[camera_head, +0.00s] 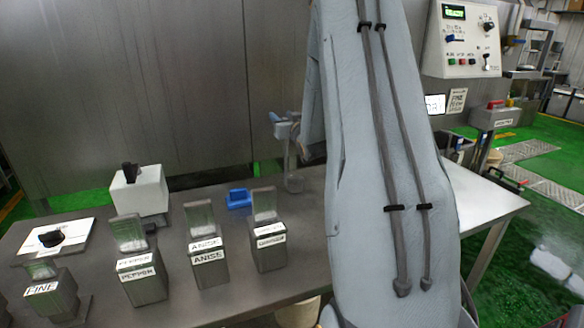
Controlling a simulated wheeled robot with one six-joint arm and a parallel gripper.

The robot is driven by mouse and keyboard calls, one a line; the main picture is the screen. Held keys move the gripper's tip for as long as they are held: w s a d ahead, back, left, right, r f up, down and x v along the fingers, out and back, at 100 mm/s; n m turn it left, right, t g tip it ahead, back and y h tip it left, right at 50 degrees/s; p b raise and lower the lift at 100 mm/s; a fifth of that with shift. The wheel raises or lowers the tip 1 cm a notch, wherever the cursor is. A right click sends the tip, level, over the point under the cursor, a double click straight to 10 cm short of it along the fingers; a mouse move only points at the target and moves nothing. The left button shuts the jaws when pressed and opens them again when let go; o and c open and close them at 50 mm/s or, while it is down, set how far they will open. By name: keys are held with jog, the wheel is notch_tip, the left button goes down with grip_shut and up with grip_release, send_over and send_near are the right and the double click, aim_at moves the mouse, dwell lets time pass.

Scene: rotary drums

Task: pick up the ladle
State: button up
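An upright metal piece that looks like the ladle (292,157) stands at the back of the steel table, just left of my arm. It has a thin stem and a small cup-like lower end near the table top. A light grey block with a blue end is at its top; I cannot tell whether that is a handle or a holder. My large grey arm fills the centre right and covers what lies behind it.
Several labelled metal containers, including anise (208,255) and pepper (142,275), line the front of the steel table (195,308). A blue block (238,198) and a white box with a black knob (139,192) lie behind them. A control panel (461,40) is upper right.

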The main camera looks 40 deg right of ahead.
jog(key=shift+w, duration=0.65)
grip_shut()
jog(key=shift+r, duration=0.1)
